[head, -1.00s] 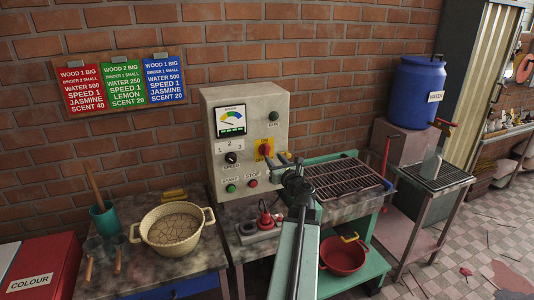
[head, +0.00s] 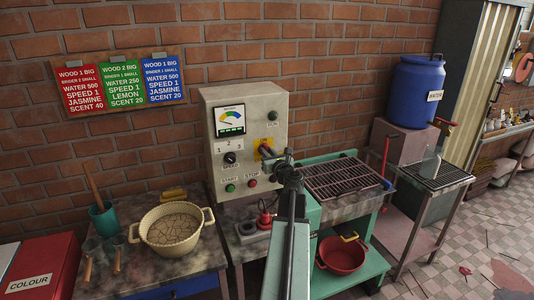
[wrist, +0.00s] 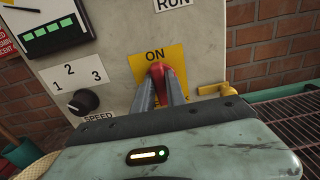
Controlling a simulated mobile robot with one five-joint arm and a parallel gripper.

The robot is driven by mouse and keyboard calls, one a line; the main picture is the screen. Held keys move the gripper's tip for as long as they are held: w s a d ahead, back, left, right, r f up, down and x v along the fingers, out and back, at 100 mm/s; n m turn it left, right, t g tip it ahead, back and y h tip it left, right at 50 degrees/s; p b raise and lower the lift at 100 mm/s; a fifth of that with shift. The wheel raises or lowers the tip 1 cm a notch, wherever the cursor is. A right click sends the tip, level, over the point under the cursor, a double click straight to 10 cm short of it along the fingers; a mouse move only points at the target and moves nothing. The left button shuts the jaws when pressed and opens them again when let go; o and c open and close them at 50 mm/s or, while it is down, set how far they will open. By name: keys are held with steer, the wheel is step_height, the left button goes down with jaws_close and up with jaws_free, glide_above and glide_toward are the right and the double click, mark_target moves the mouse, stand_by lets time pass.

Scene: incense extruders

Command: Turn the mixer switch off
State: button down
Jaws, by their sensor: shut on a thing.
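The mixer switch is a red knob (wrist: 157,69) on a yellow plate (wrist: 175,58) marked ON, on the front of the grey control box (head: 245,165). In the wrist view my gripper (wrist: 159,82) has its two grey fingers shut on the red knob, one on each side. In the head view my gripper (head: 268,152) reaches the yellow plate (head: 271,142) and hides most of the knob. The knob's lower part is hidden between the fingers.
A black speed knob (wrist: 83,102) sits left of the switch, with a meter (head: 230,119) above it. Green start (head: 231,188) and red stop (head: 252,183) buttons are below. A yellow tap-like part (wrist: 213,88) is right of the switch. A grille (head: 343,177) lies to the right.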

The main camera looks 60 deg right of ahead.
steer(key=shift+n, duration=0.3)
steer(key=shift+w+a+f+n, duration=0.1)
steer(key=shift+n, duration=2.75)
steer(key=shift+w+a+f+n, duration=0.1)
steer(key=shift+n, duration=2.8)
steer(key=shift+w+a+f+n, duration=0.1)
steer(key=shift+n, duration=2.75)
steer(key=shift+b, duration=0.3)
steer(key=c, duration=1.4)
jaws_free()
steer(key=shift+o, duration=0.2)
steer(key=shift+s, duration=0.15)
